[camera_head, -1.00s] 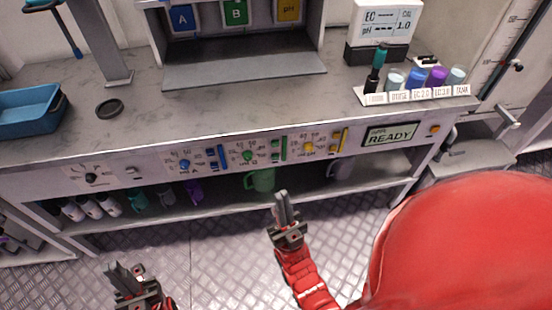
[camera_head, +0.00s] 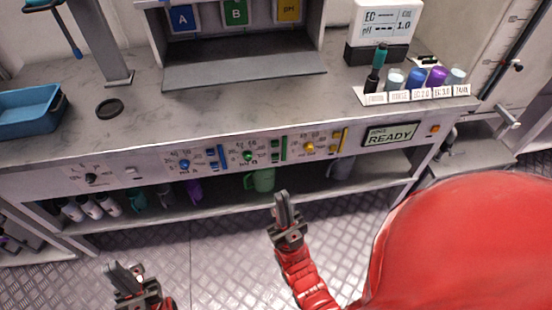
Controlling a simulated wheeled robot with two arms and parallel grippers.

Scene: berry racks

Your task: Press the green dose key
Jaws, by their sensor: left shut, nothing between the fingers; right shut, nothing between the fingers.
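The bench's front panel (camera_head: 357,150) carries blue, green and yellow dose controls. The green key (camera_head: 275,145) is a small block beside a green vertical strip, right of the green knob (camera_head: 248,156). A display (camera_head: 391,135) on the panel's right reads "READY". My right gripper (camera_head: 281,195) is shut and empty, in front of the bench, below and apart from the green key. My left gripper (camera_head: 113,266) is shut and empty, low at the left above the floor, well away from the panel.
A green mug (camera_head: 262,180) and bottles (camera_head: 92,206) stand on the shelf under the panel. A blue tray (camera_head: 30,109) is on the benchtop at left. Sample cups (camera_head: 416,78) stand at right. The floor (camera_head: 200,265) between my grippers is clear.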

